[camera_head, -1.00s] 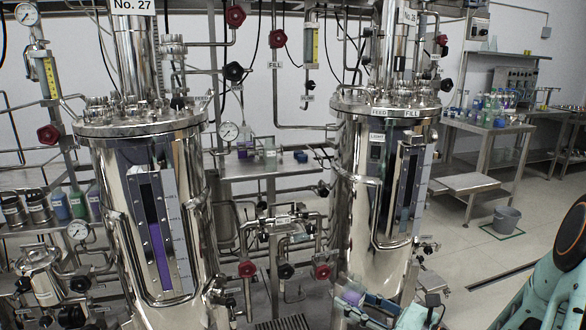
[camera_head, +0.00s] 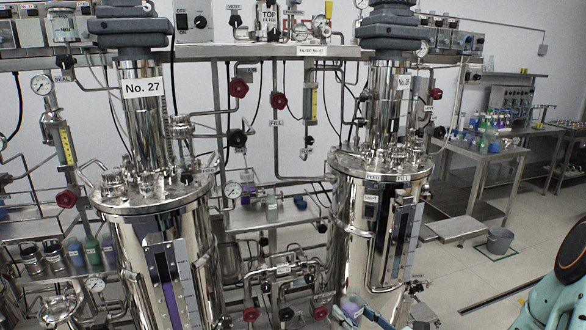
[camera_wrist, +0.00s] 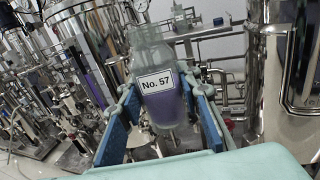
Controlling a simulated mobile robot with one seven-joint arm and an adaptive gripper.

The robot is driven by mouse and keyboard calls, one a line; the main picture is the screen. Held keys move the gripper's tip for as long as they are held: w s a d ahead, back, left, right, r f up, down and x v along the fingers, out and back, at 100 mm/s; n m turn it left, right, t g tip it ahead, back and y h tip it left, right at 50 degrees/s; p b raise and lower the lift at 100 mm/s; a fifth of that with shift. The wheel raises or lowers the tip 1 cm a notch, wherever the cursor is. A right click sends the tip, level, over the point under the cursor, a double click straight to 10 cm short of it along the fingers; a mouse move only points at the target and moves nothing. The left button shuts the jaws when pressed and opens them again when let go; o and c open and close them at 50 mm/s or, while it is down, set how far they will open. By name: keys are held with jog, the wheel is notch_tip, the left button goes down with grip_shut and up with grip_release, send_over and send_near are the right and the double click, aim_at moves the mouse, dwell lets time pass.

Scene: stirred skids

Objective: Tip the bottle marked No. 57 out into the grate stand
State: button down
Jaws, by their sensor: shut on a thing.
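The bottle marked No. 57 (camera_wrist: 155,100) is a frosted clear bottle with purple liquid in its lower part. Its neck is open at the top and it leans slightly in the wrist view. My gripper (camera_wrist: 165,117) is shut on it, with blue fingers on both sides. In the head view my gripper (camera_head: 366,314) and the bottle (camera_head: 351,305) show at the bottom edge, in front of the right steel vessel. I cannot make out the grate stand in the current views.
Two tall steel vessels, No. 27 (camera_head: 160,225) and another at right (camera_head: 376,205), stand close by with pipes and red valves between them. Small bottles (camera_head: 92,250) stand at the left. A side bench (camera_head: 490,147) holds more bottles. A grey bucket (camera_head: 499,240) stands on open floor.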

aim_at(354, 292)
jog(key=shift+m+t+h, duration=0.5)
jog(key=shift+m+h, duration=0.1)
jog(key=shift+h, duration=0.2)
jog(key=r+p, duration=0.6)
jog(key=p, duration=0.1)
jog(key=shift+s+r, duration=0.25)
jog(key=shift+s, duration=0.05)
